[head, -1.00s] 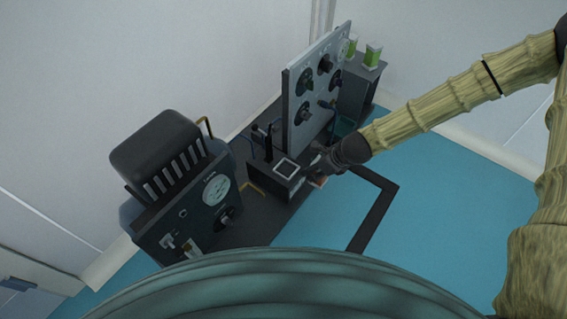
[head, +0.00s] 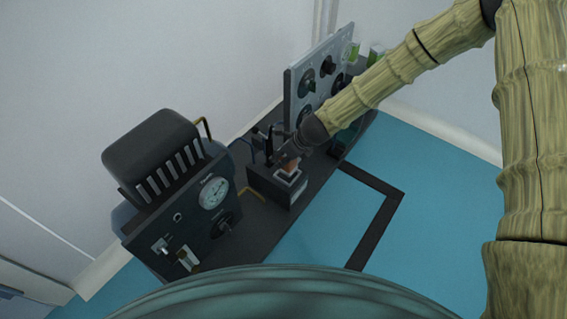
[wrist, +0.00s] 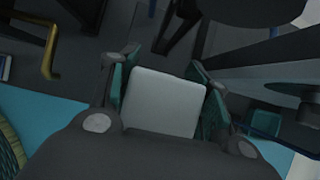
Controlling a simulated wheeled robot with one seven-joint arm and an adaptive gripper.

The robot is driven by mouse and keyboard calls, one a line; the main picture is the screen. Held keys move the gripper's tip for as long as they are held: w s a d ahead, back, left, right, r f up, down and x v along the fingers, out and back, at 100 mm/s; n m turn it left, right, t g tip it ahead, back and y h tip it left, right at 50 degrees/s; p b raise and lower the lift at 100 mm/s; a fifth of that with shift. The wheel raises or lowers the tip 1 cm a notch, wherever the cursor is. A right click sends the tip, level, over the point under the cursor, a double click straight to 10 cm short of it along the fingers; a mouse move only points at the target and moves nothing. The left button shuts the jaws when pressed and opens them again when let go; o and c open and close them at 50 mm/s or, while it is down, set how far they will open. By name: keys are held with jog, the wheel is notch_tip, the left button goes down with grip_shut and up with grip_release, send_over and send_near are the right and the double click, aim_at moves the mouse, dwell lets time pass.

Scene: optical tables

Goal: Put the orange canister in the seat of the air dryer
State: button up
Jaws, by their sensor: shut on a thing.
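The orange canister (head: 291,166) shows as a small orange patch under my gripper (head: 288,157) in the head view. In the wrist view, my gripper (wrist: 163,85) is shut on it, with teal finger pads either side of a pale, square-cornered face (wrist: 165,101). The air dryer seems to be the dark box (head: 272,187) with a white-edged square seat (head: 289,178) on top. The canister is over or at this seat. My gripper and the canister hide part of the seat, so I cannot tell whether the canister is inside it.
A gauge unit (head: 216,221) with a dark ribbed housing (head: 152,150) stands at the left. A grey panel with dark knobs (head: 308,84) stands behind the box. A brass pipe (head: 250,193) lies left of the box. The blue floor (head: 335,215) in front is partly open.

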jog(key=shift+f+b, duration=1.35)
jog(key=shift+f, duration=0.45)
jog(key=o, duration=1.2)
